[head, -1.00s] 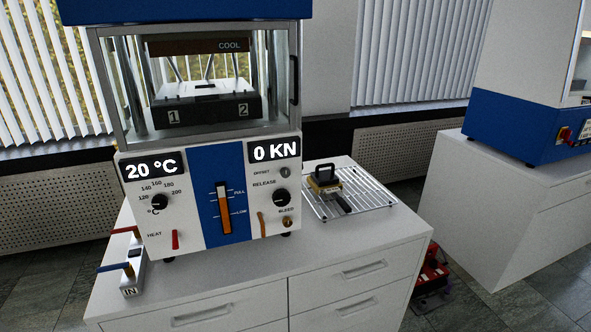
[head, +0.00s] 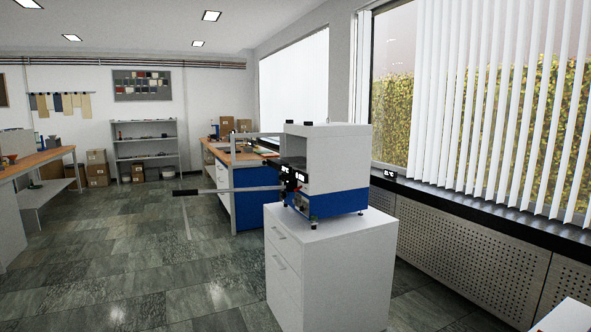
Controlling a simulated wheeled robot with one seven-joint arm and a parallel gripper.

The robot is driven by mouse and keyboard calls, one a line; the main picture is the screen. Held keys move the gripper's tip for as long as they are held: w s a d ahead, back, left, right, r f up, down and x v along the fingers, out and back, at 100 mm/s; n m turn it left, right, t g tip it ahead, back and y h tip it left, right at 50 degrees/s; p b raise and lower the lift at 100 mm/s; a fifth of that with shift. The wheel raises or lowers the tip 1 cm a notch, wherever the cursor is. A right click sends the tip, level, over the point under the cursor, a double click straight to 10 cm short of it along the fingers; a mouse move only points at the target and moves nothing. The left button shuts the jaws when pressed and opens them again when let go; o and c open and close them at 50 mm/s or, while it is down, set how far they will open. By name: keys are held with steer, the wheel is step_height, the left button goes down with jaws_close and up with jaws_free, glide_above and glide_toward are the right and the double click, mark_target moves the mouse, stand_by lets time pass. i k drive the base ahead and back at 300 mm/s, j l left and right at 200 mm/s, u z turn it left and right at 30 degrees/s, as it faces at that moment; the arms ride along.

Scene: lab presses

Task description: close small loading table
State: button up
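A small white and blue press (head: 335,170) stands on a white drawer cabinet (head: 345,265) in the middle of the view. A long flat grey piece (head: 225,190), seen nearly edge-on, sticks out from its front to the left, level and clear of the cabinet top. It looks like the small loading table pulled out, but I cannot tell for sure. The front carries a small lit display (head: 300,176). My gripper is not in view.
Open tiled floor (head: 130,270) lies left of the cabinet. A blue and white workbench (head: 235,185) with boxes stands behind the press. Another bench (head: 35,185) is at the far left. A perforated radiator cover (head: 470,250) runs along the window at right.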

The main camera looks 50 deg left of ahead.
mark_target(276, 164)
steer(key=u, duration=1.55)
steer(key=i+j, duration=0.15)
steer(key=i, duration=0.6)
steer(key=i+j+u, duration=0.1)
steer(key=i, duration=0.65)
